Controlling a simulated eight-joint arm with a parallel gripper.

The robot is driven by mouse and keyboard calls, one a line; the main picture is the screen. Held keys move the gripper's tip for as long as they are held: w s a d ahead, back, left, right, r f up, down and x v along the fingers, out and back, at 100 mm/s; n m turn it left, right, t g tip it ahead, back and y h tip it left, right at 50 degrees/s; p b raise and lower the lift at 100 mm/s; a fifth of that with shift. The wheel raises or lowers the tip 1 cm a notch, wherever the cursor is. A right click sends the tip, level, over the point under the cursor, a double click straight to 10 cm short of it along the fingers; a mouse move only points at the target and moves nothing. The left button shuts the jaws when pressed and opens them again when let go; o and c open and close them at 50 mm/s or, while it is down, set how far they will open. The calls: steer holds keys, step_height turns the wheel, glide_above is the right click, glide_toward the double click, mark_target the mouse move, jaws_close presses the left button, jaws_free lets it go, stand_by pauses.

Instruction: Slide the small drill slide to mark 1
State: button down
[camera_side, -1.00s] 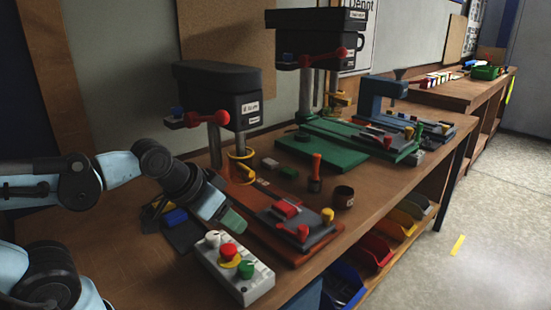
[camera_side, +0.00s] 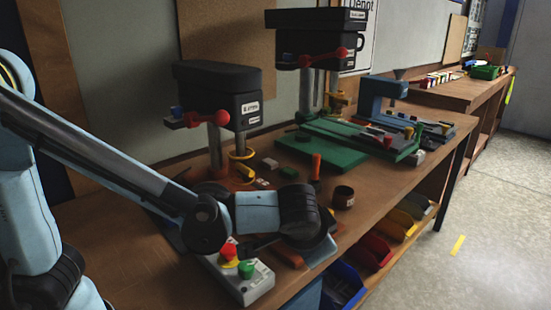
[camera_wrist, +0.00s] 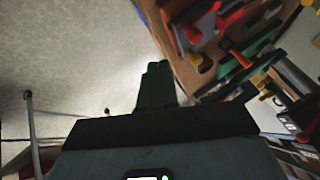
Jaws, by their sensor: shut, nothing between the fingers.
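The small drill (camera_side: 215,90) stands at the back of the bench in the side view. Its slide is hidden there behind my wrist; only a bit of its reddish base (camera_side: 288,254) shows under the arm. Mark 1 cannot be made out. My gripper (camera_wrist: 157,82) shows in the wrist view as dark green fingers, shut together with nothing between them. They point toward pale floor, with the bench's coloured parts to the right. I cannot tell whether the fingers touch anything. In the side view the fingers are hidden by my wrist.
A control box (camera_side: 247,285) with red and green buttons stands just in front of my arm. A dark cup (camera_side: 343,197) and an orange-handled tool (camera_side: 316,165) stand behind my wrist. The larger drill's green base (camera_side: 325,152) is farther back. Coloured bins (camera_side: 374,250) sit under the bench edge.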

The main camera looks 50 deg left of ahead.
steer(key=x, duration=0.3)
steer(key=a+x, duration=0.1)
steer(key=x, duration=0.3)
steer(key=a+r+x, duration=0.1)
steer(key=x, duration=0.3)
steer(key=shift+w+a+f, duration=0.1)
steer(key=shift+w+a, duration=0.2)
steer(key=shift+a, duration=0.05)
steer(key=shift+w+a, duration=0.2)
steer(key=shift+a, duration=0.2)
steer(key=shift+a, duration=0.1)
steer(key=a, duration=1.6)
steer(key=shift+a, duration=0.25)
steer(key=shift+d, duration=0.1)
